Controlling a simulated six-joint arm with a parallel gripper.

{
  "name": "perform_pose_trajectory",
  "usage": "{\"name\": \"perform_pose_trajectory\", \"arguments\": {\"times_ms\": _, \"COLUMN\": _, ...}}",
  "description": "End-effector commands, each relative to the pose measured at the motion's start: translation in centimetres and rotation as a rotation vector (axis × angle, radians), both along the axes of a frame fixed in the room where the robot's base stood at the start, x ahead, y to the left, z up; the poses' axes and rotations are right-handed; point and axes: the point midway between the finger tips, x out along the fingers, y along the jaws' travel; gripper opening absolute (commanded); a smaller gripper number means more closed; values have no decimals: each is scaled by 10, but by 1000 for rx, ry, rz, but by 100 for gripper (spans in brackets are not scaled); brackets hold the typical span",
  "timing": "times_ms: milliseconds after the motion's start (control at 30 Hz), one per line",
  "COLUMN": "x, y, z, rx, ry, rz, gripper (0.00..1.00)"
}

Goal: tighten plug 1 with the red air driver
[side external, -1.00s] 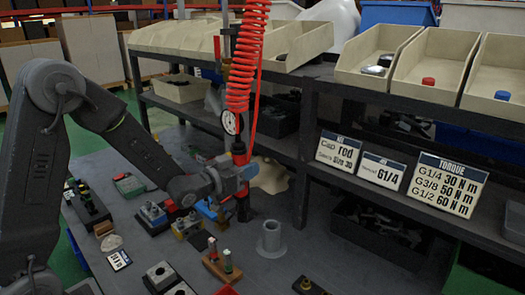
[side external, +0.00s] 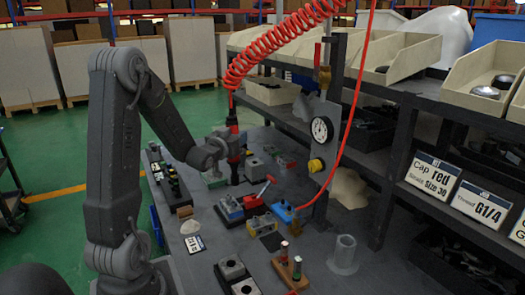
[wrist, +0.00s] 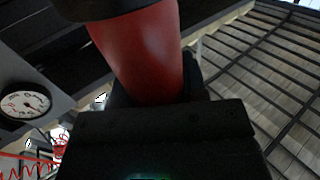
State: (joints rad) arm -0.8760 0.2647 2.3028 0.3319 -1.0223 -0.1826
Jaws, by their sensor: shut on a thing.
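My gripper (side external: 232,148) is shut on the red air driver (side external: 233,138), which hangs upright below a coiled red hose (side external: 275,45). In the wrist view the driver's red body (wrist: 145,50) stands in the black jaws. The driver's lower end is above the back left of the bench, just left of a grey valve block (side external: 254,166); contact there cannot be told. I cannot tell which holds plug 1.
A gauge panel (side external: 321,130) stands right of the driver. Signs (side external: 434,176) and bins (side external: 490,85) line the right shelf.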

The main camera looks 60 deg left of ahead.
Motion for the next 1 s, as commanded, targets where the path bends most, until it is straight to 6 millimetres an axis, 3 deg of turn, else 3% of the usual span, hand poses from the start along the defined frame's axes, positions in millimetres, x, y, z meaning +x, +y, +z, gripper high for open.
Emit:
{"name": "perform_pose_trajectory", "arguments": {"times_ms": 200, "x": -18, "y": 24, "z": 8, "rx": 5, "ry": -5, "rz": 83, "gripper": 2}}
{"name": "perform_pose_trajectory", "arguments": {"times_ms": 600, "x": -20, "y": 25, "z": 9, "rx": 5, "ry": -4, "rz": 88, "gripper": 2}}
{"name": "perform_pose_trajectory", "arguments": {"times_ms": 1000, "x": -20, "y": 25, "z": -20, "rx": 1, "ry": -1, "rz": 88, "gripper": 2}}
